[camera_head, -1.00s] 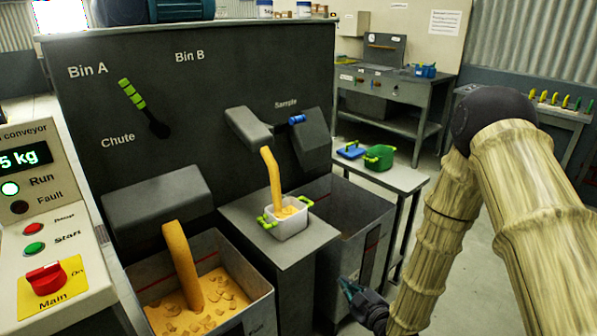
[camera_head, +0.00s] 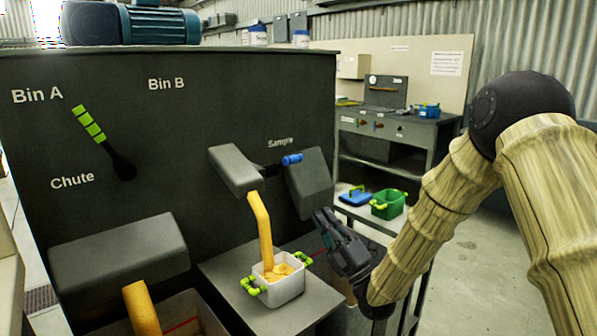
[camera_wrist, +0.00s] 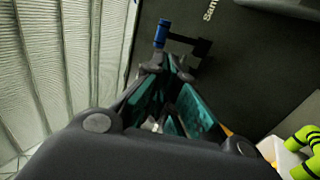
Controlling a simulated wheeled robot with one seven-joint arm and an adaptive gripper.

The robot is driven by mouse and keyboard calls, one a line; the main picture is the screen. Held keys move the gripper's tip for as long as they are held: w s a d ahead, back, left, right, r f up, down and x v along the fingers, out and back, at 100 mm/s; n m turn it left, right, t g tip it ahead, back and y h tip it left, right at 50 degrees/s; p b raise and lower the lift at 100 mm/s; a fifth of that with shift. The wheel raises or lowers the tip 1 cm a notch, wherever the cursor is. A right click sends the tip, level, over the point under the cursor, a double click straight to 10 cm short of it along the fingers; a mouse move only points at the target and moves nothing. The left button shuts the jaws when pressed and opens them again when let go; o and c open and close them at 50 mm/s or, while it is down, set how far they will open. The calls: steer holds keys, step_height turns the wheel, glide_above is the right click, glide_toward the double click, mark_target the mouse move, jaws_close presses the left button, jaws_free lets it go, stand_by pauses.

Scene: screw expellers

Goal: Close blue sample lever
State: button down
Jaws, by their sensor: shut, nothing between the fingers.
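In the wrist view the blue lever (camera_wrist: 162,33) is beyond my fingertips, on a dark arm. My gripper (camera_head: 322,214) is shut and empty, below and to the right of the lever and apart from it. In the wrist view my gripper (camera_wrist: 165,62) points toward the lever. Yellow material pours from the left spout (camera_head: 240,170) into a white container (camera_head: 281,291) with green handles.
The right spout (camera_head: 309,184) stands between my gripper and the panel. A grey ledge (camera_head: 225,290) holds the white container. A green box (camera_head: 387,204) and a blue lid (camera_head: 355,197) lie on a side table. A green-handled chute lever (camera_head: 90,124) is at left.

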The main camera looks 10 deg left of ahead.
mark_target(283, 165)
steer(key=shift+w+d, duration=0.1)
steer(key=x, duration=1.4)
steer(key=shift+r+p, duration=0.1)
steer(key=shift+p, duration=0.25)
